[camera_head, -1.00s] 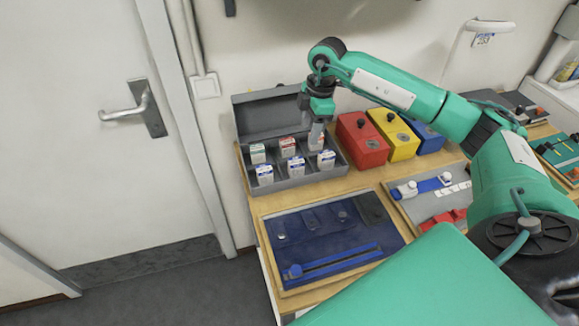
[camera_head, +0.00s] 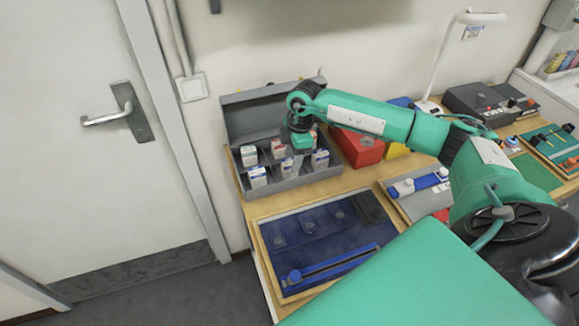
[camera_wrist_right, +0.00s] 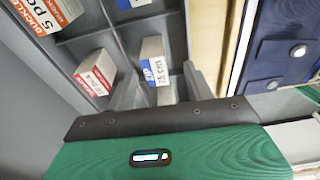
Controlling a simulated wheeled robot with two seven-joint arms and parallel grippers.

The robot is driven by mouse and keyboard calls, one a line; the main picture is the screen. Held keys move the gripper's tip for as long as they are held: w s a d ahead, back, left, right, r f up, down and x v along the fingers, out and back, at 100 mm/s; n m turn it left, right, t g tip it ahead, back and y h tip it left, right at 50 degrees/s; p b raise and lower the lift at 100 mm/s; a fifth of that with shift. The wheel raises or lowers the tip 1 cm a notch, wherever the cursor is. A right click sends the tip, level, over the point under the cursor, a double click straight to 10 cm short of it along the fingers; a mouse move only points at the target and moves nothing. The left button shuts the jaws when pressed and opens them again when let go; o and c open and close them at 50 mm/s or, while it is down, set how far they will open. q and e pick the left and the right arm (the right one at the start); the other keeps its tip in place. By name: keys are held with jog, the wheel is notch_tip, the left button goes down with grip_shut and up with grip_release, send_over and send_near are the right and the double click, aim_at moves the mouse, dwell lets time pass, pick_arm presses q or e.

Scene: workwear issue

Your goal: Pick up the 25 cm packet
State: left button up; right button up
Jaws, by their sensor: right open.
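Small white packets stand in the compartments of an open grey box (camera_head: 330,171). In the right wrist view, a packet with a blue "ZIP" label (camera_wrist_right: 156,66) lies between the fingers of my right gripper (camera_wrist_right: 160,88); its length reads as 15 or 25 cm, I cannot tell which. In the head view this seems to be the front middle packet (camera_head: 290,168). My right gripper (camera_head: 299,150) points down into the box, open, one finger on each side of that packet. Contact is not clear. My left gripper is not in view.
A red-labelled packet (camera_wrist_right: 95,78) and a buckles packet (camera_wrist_right: 50,12) stand in neighbouring compartments. Front left (camera_head: 257,177) and front right (camera_head: 320,160) packets are close by. A red box (camera_head: 358,148) stands to the right, a blue tray (camera_head: 325,243) in front.

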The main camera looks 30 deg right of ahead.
aim_at(290, 161)
jog(key=f, duration=0.1)
jog(key=f+p, duration=0.1)
jog(key=f, duration=0.1)
jog(key=w+f, duration=0.1)
jog(key=shift+a+f+p, duration=0.2)
jog(key=shift+a+p, duration=0.15)
jog(key=shift+p, duration=0.05)
jog(key=shift+f, duration=0.25)
jog(key=c, duration=1)
jog(key=shift+r, duration=0.1)
jog(key=shift+c, duration=0.2)
